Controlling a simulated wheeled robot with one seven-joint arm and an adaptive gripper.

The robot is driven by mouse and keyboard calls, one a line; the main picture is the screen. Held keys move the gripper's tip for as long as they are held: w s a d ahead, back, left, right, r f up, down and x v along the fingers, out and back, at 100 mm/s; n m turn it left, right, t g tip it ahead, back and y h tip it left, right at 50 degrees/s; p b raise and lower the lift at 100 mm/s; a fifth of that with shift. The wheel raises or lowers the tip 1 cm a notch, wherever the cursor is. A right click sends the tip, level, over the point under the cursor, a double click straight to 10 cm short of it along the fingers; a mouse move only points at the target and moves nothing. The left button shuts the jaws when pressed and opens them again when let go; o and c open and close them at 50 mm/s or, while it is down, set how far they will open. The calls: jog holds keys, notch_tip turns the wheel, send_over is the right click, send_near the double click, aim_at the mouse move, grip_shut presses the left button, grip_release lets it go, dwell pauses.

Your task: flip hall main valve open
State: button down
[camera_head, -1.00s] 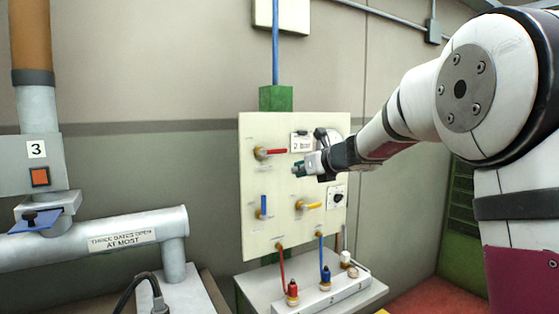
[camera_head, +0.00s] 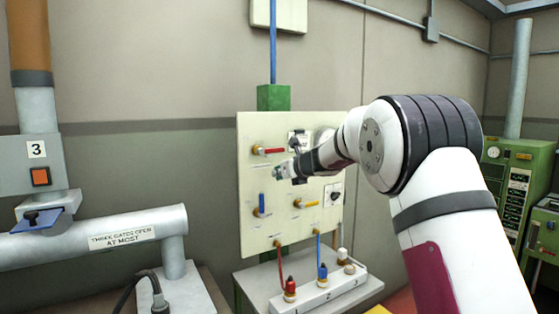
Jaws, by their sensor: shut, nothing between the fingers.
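A cream valve panel (camera_head: 250,230) stands upright by the wall. It bears a red lever valve (camera_head: 268,151) at upper left, its handle lying level. A blue lever valve (camera_head: 262,205) at lower left has its handle upright. A yellow lever valve (camera_head: 308,204) at lower right has its handle nearly level. Labels are too small to read, so I cannot tell which valve is the hall main. My gripper (camera_head: 279,173) is shut and empty in front of the panel, just below the red lever and above the blue one. Contact with the panel cannot be told.
Red and blue hoses run down to a white numbered block (camera_head: 315,292) on a grey stand (camera_head: 250,284) below. A white plate (camera_head: 298,140) and gauge are partly behind my arm. A large grey pipe (camera_head: 100,235) lies at left; a green machine (camera_head: 515,190) stands at right.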

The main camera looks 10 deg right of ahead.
aim_at(271, 151)
jog(key=r, duration=0.2)
jog(key=r+p, duration=0.1)
jog(key=r, duration=0.1)
jog(key=shift+s+r, duration=0.1)
jog(key=shift+s, duration=0.15)
jog(key=shift+w+d, duration=0.1)
jog(key=shift+d, duration=0.05)
